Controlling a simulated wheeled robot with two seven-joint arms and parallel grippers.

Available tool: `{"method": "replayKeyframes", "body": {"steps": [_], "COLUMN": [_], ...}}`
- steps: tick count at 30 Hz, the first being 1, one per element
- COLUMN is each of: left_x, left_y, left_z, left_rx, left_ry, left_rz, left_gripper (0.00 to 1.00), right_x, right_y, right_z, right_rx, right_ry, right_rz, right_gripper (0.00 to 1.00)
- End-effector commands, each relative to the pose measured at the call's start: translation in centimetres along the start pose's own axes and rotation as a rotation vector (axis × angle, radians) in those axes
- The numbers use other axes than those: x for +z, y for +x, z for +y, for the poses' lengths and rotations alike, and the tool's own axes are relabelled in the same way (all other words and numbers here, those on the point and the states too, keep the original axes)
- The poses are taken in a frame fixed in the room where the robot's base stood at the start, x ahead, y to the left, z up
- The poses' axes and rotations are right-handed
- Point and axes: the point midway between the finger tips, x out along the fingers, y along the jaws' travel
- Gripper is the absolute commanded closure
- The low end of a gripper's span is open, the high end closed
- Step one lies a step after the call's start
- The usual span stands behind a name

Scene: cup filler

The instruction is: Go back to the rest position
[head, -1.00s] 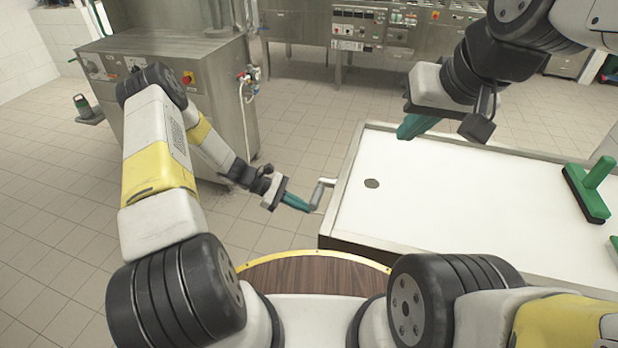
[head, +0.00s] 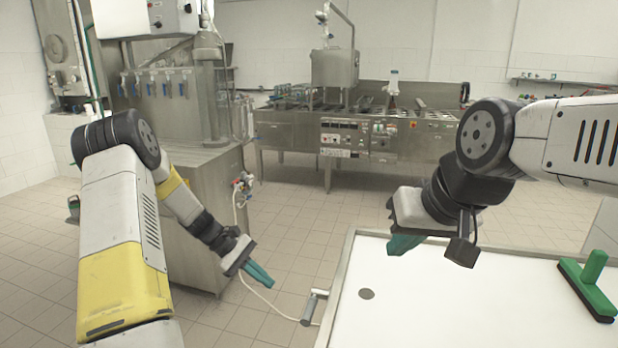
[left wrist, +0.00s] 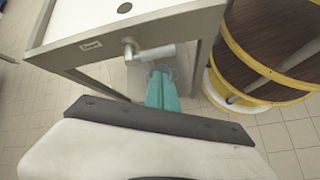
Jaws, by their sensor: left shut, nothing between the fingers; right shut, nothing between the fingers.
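My left gripper (head: 258,274) hangs over the tiled floor, left of the white-topped table (head: 440,300) and apart from its crank handle (head: 313,305). Its teal fingers are together and empty. They also show in the left wrist view (left wrist: 162,90), in front of the table's handle (left wrist: 148,52) and near its label. My right gripper (head: 402,244) is above the far left part of the table top, its teal fingers shut and holding nothing visible. Both arms are bent in front of me.
A green squeegee (head: 590,285) lies on the table's right side. A steel machine with blue taps (head: 165,85) stands behind my left arm. A steel filling line (head: 350,130) runs along the back.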

Motion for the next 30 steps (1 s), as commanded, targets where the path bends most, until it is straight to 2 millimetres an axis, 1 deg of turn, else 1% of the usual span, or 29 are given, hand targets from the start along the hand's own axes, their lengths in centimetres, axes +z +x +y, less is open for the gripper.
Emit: {"method": "replayKeyframes", "body": {"steps": [1,3,8,9,13,18,24,27,30], "left_x": [2.0,4.3,9.8,11.2,15.6,20.9,26.3,28.2,29.6], "left_y": [-1.7,-3.5,-7.3,-8.2,-10.7,-13.3,-15.6,-16.2,-16.7], "left_z": [0.6,0.9,1.1,0.9,0.3,-1.5,-4.5,-6.2,-7.6], "left_rx": [-0.026,-0.062,-0.133,-0.149,-0.195,-0.244,-0.281,-0.292,-0.298], "left_ry": [0.062,0.138,0.311,0.354,0.49,0.666,0.865,0.954,1.025], "left_rz": [0.047,0.105,0.237,0.27,0.377,0.516,0.677,0.753,0.815], "left_gripper": [1.0,1.0,1.0,1.0,1.0,1.0,1.0,1.0,1.0], "right_x": [0.0,0.0,0.0,0.0,0.0,0.0,0.0,0.0,0.0], "right_y": [0.0,0.0,0.0,0.0,0.0,0.0,0.0,0.0,0.0], "right_z": [0.0,0.0,0.0,0.0,0.0,0.0,0.0,0.0,0.0], "right_rx": [0.0,0.0,0.0,0.0,0.0,0.0,0.0,0.0,0.0], "right_ry": [0.0,0.0,0.0,0.0,0.0,0.0,0.0,0.0,0.0], "right_rz": [0.0,0.0,0.0,0.0,0.0,0.0,0.0,0.0,0.0], "right_gripper": [1.0,1.0,1.0,1.0,1.0,1.0,1.0,1.0,1.0]}}
